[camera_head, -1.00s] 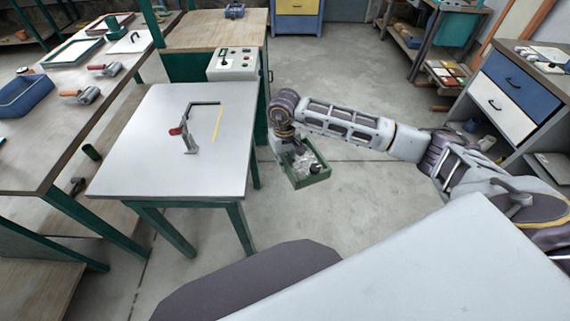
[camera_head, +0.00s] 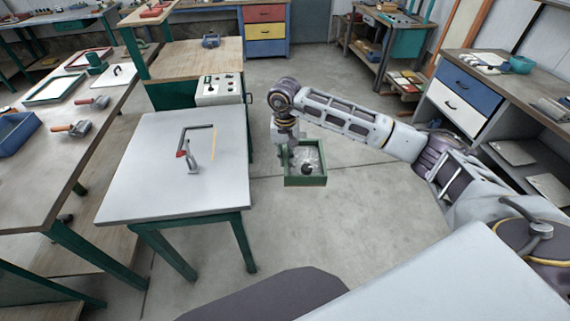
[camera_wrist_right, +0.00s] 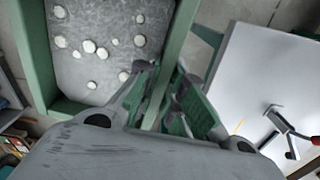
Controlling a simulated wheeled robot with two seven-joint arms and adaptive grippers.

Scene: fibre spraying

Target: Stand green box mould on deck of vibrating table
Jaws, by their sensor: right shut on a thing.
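The green box mould (camera_head: 306,178) hangs in the air to the right of the vibrating table, with grey, speckled material inside. My right gripper (camera_head: 287,150) is shut on the mould's left wall; in the right wrist view the fingers (camera_wrist_right: 160,100) straddle the green wall (camera_wrist_right: 178,40). The vibrating table has a pale, flat deck (camera_head: 150,150) with a dark angled stop, a yellow line and a red-handled clamp (camera_head: 188,155) on it. The deck also shows at the right of the wrist view (camera_wrist_right: 262,70). My left gripper is not in view.
A control box (camera_head: 219,90) with buttons stands behind the deck. A long bench (camera_head: 50,160) with trays, hand tools and a blue bin (camera_head: 17,133) runs along the left. A blue-and-white drawer unit (camera_head: 468,85) is at the right. The floor between is clear.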

